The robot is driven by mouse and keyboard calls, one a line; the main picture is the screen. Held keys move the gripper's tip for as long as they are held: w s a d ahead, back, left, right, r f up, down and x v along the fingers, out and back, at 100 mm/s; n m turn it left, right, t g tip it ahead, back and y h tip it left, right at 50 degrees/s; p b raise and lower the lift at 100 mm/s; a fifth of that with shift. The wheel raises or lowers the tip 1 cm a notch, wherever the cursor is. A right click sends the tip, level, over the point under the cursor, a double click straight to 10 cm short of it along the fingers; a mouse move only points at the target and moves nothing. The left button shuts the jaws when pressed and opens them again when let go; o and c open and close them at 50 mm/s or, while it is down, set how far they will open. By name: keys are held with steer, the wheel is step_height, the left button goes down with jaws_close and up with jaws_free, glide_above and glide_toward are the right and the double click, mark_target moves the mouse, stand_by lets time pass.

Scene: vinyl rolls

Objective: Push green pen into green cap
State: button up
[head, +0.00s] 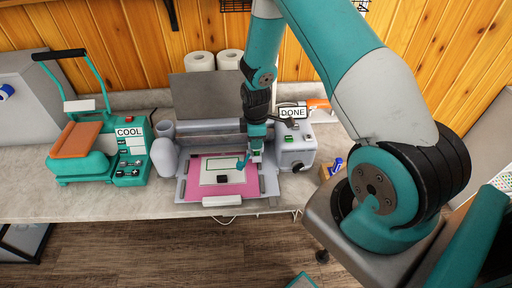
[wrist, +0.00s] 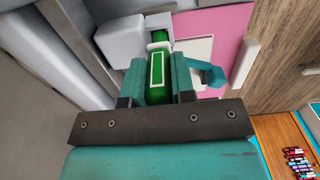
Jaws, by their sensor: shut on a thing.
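My gripper (wrist: 155,82) is shut on the green pen (wrist: 157,72), a stubby green body with a white outlined label, seen between the two teal fingers in the wrist view. In the head view my gripper (head: 256,148) is down at the front of the grey cutting machine (head: 215,130), over the right part of its bed. The pen's far end meets a pale grey block (wrist: 122,40) in the wrist view. I cannot make out a separate green cap, nor how deep the pen sits.
A pink mat (head: 262,184) with a white sheet lies on the machine's bed. A teal bent piece (wrist: 208,74) stands right beside the gripper. A "DONE" sign (head: 292,113) is behind right. A teal heat press (head: 85,150) stands left on the grey counter (head: 40,205).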

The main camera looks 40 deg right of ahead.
steer(key=shift+r+p, duration=1.8)
steer(key=shift+r, duration=1.05)
steer(key=shift+a, duration=0.1)
